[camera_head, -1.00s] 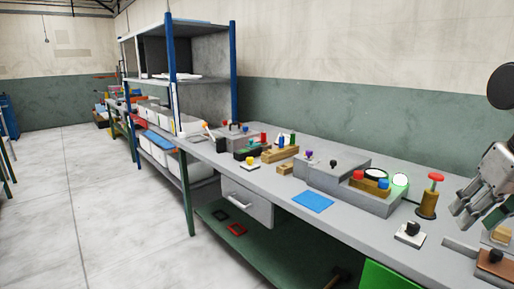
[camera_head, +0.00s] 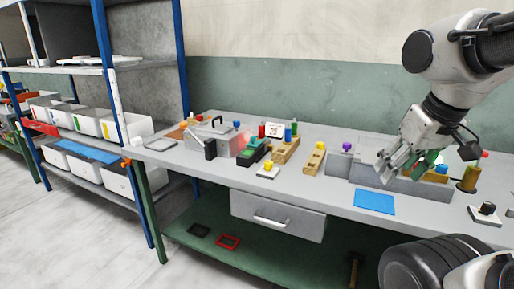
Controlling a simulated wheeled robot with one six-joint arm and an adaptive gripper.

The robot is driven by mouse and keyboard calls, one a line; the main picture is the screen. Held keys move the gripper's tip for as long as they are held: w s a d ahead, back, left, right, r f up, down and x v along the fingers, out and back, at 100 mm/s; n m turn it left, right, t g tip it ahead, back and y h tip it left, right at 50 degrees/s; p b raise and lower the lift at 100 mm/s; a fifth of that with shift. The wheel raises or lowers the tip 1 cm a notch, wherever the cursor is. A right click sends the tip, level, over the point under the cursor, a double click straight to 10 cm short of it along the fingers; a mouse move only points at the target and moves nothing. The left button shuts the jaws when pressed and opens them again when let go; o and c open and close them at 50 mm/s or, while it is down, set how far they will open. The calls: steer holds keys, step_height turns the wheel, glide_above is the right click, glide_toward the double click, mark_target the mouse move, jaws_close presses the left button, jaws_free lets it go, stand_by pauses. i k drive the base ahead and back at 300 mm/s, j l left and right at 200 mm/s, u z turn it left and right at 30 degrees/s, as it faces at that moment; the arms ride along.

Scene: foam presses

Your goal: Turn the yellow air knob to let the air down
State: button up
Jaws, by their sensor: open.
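A small yellow knob (camera_head: 268,166) stands on a white square plate (camera_head: 266,173) near the bench's front edge, left of the middle. Another yellow cap (camera_head: 321,146) sits on a wooden block (camera_head: 315,160) further right. I cannot tell from the picture which one is the air knob. My gripper (camera_head: 388,172) is open and empty, pointing down and left over the grey raised block (camera_head: 365,175), well right of both yellow pieces. It hides part of the controls behind it.
A blue mat (camera_head: 374,203) lies on the bench (camera_head: 205,180) below my gripper. A grey box with a handle (camera_head: 212,138), a green device (camera_head: 254,151) and several coloured pegs crowd the left part. A black knob on a plate (camera_head: 487,209) is at the right.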

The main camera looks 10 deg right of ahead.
mark_target(268, 165)
steer(key=i+j+z, duration=0.15)
steer(key=j, duration=0.25)
steer(key=i+j+z, duration=0.1)
steer(key=i+j, duration=0.25)
steer(key=i+j+z, duration=0.15)
steer(key=j, duration=0.35)
steer(key=j+z, duration=0.25)
steer(key=j, duration=0.4)
